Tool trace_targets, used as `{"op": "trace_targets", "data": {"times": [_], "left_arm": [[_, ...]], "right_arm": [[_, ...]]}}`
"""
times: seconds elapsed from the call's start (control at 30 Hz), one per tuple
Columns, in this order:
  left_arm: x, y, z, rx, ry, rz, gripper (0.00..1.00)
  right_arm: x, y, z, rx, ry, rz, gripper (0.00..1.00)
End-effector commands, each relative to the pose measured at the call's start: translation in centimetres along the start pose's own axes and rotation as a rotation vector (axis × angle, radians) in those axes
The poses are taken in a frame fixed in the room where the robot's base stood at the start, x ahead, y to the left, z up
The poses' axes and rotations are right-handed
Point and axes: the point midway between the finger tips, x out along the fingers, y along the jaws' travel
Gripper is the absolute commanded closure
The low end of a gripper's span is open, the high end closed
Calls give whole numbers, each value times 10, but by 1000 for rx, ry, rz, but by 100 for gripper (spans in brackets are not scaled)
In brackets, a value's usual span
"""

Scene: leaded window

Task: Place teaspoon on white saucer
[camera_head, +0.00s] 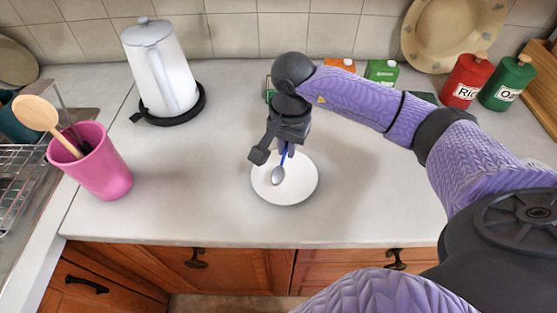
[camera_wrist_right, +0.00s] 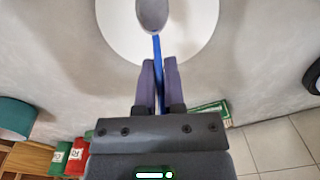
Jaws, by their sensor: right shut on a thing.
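The white saucer (camera_head: 300,188) lies on the counter near the front edge, and it also shows at the top of the right wrist view (camera_wrist_right: 190,30). The teaspoon (camera_head: 278,176) has a metal bowl and a blue handle. My right gripper (camera_head: 286,150) is shut on the blue handle. In the right wrist view the two fingers (camera_wrist_right: 158,78) close around the handle, and the spoon's bowl (camera_wrist_right: 152,14) points out over the saucer. I cannot tell whether the bowl touches the saucer. My left gripper is not in view.
A white kettle (camera_head: 160,70) on a black base stands back left. A pink cup (camera_head: 98,165) with utensils stands left, by a dish rack (camera_head: 20,165). Red (camera_head: 465,80) and green (camera_head: 507,83) canisters stand back right. Small cartons (camera_head: 382,72) sit behind my right arm. Counter around the saucer is clear.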

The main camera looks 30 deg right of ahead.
Motion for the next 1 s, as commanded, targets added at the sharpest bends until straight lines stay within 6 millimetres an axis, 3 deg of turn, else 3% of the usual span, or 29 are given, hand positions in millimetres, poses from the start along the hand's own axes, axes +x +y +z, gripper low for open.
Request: {"op": "trace_targets", "data": {"times": [0.2,0.67,0.7,0.87,1.0], "left_arm": [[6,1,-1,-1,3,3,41],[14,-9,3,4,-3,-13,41],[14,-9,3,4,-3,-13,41],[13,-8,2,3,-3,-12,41],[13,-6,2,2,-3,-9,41]], "right_arm": [[36,1,0,1,-1,2,100],[43,1,0,1,0,1,100],[44,1,0,1,0,0,86],[42,1,0,1,0,0,53],[42,1,0,1,0,0,53]]}}
